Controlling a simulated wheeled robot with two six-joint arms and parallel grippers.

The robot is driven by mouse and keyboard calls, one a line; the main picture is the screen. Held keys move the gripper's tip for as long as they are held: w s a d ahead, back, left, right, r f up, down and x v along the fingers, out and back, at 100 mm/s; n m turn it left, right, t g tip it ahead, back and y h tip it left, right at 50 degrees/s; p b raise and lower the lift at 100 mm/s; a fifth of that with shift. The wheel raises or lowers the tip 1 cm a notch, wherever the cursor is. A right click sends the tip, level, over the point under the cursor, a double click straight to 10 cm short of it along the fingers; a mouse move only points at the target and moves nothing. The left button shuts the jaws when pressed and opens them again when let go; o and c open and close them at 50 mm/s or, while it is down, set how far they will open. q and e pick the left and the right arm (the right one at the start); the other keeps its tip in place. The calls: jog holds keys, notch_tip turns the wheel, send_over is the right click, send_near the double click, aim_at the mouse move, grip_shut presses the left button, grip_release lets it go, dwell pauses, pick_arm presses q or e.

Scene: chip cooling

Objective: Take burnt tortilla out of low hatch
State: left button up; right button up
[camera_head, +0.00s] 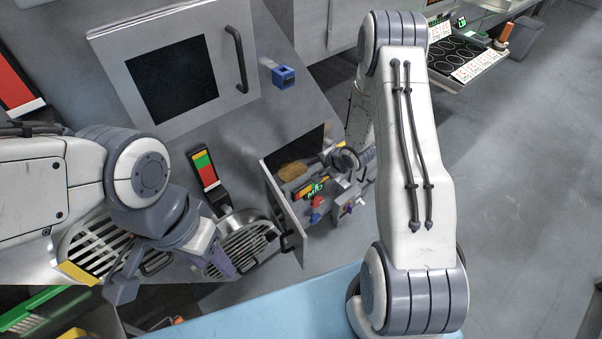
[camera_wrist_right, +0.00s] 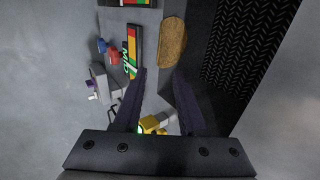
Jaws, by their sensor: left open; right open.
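The low hatch's door (camera_head: 285,208) stands open on the machine's lower front. The brown tortilla (camera_head: 292,171) lies just inside the opening. In the right wrist view the tortilla (camera_wrist_right: 171,48) is a brown oval at the edge of a dark recess, ahead of my right fingers. My right gripper (camera_head: 326,158) is at the hatch opening, to the right of the tortilla. In the right wrist view my right gripper (camera_wrist_right: 158,85) is open with nothing held, and a gap separates it from the tortilla. My left gripper (camera_head: 175,268) is open near the round grill, away from the hatch.
A black belt (camera_wrist_right: 250,45) lies right of the tortilla in the wrist view. A panel with coloured strips (camera_head: 312,188) and small knobs (camera_head: 348,207) sit below the opening. A round grill (camera_head: 245,240) and a blue surface (camera_head: 270,310) lie nearer. Open floor (camera_head: 525,200) is at right.

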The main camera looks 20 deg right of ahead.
aim_at(304, 173)
jog(key=x, duration=0.9)
jog(key=shift+w+d+f, duration=0.15)
jog(key=shift+d+f, duration=0.1)
grip_shut()
